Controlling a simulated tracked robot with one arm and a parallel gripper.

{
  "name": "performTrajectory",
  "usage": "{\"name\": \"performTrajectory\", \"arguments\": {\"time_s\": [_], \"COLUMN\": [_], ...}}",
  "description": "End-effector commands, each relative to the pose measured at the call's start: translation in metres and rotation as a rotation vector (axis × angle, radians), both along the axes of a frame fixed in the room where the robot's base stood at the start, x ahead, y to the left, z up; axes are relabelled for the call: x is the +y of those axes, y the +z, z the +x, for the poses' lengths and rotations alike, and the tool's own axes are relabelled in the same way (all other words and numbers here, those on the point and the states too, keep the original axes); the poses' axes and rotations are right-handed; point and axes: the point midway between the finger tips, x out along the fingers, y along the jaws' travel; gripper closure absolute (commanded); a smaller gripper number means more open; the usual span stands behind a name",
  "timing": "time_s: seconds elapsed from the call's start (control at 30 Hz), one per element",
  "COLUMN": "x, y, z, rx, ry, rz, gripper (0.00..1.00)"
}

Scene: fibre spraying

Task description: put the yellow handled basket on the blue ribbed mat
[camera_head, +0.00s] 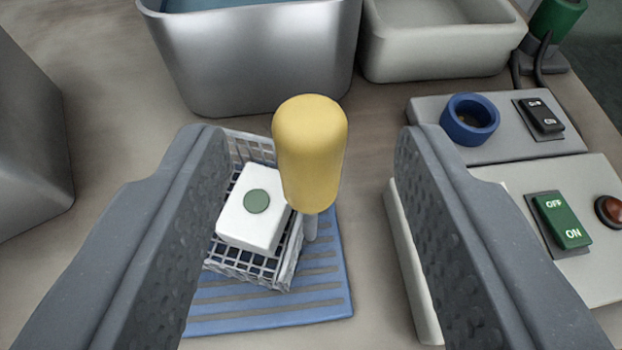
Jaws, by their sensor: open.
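The yellow handled basket is a small metal wire basket (252,272) with an upright yellow handle (310,150) on its right side. A white block with a green dot (250,210) sits in it. The basket rests over the blue ribbed mat (320,290); its far left part is hidden behind my left finger, so I cannot tell whether all of it lies within the mat. My gripper (315,190) is open, with one finger on each side of the handle and a gap to it on the right. The handle appears untouched.
A metal tub (260,60) with blue liquid and a pale tray (440,45) stand behind. A grey block is at the far left (25,140). At right are control boxes with a blue ring (470,118), a green switch (563,220) and a red button (609,210).

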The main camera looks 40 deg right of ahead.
Motion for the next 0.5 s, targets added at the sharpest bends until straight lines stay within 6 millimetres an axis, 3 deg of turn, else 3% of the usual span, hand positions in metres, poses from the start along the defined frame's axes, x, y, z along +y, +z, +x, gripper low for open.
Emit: {"name": "performTrajectory", "arguments": {"time_s": [0.2,0.5], "x": [0.03,0.05], "y": [0.02,0.031], "z": [-0.029,-0.051], "rx": [-0.005,-0.003], "ry": [0.005,0.003], "rz": [-0.002,0.0], "gripper": [0.56,0.56]}}
